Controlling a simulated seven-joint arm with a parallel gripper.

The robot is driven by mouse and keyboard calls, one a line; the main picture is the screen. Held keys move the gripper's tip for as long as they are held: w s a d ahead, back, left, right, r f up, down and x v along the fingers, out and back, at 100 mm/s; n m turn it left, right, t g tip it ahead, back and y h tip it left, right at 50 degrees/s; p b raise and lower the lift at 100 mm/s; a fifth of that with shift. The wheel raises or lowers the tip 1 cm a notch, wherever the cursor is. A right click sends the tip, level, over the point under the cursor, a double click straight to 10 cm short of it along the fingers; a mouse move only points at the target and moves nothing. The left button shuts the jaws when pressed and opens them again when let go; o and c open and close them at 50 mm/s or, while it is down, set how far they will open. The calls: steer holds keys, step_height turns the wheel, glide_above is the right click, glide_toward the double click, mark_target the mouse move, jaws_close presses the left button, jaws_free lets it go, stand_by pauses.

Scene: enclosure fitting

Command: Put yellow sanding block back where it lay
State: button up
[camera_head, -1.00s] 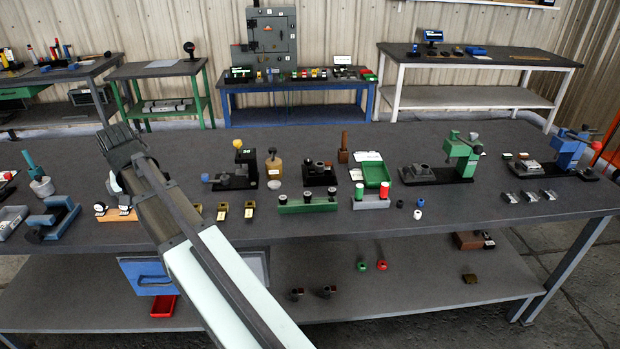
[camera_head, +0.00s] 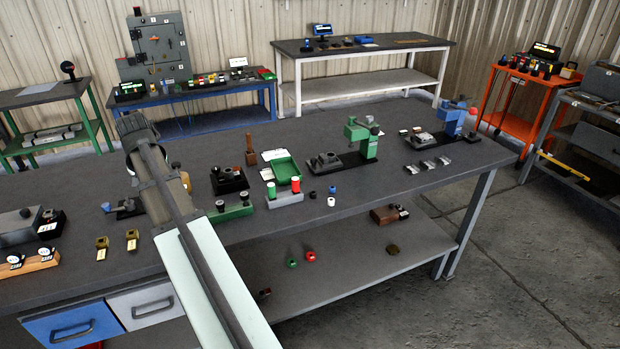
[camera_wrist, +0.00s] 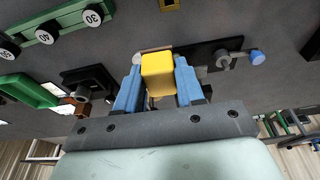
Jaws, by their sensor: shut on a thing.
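The yellow sanding block (camera_wrist: 157,72) is between the two blue fingers of my gripper (camera_wrist: 157,88) in the wrist view. My gripper is shut on it, with the fingers against its sides. In the wrist view, the bench top lies beyond the block.
A green press (camera_head: 362,138), a blue press (camera_head: 451,120) and a green tray (camera_head: 284,170) stand on the workbench. Number-marked knobs sit on a green bar (camera_wrist: 72,22) in the wrist view. An orange cart (camera_head: 533,88) is at the right, with open floor before it.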

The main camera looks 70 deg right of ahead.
steer(key=s+d+f+m+g, duration=0.2)
steer(key=s+d+m, duration=0.4)
steer(key=s+d, duration=2.35)
steer(key=s+d+f+m+g, duration=0.1)
steer(key=s+f+m, duration=0.3)
steer(key=s, duration=1.2)
steer(key=s+f+m, duration=0.3)
steer(key=s+f, duration=0.1)
steer(key=s, duration=1.1)
glide_above(363, 179)
steer(key=s+a, duration=0.2)
steer(key=a, duration=0.2)
steer(key=shift+s+d+r+h, duration=0.15)
steer(key=shift+r+h, duration=0.05)
steer(key=shift+h, duration=0.1)
steer(key=w+d, duration=0.1)
steer(key=w+d+f, duration=0.1)
steer(key=shift+w+d, duration=0.3)
steer(key=shift+w, duration=0.05)
steer(key=shift+f, duration=0.25)
steer(key=shift+f, duration=0.1)
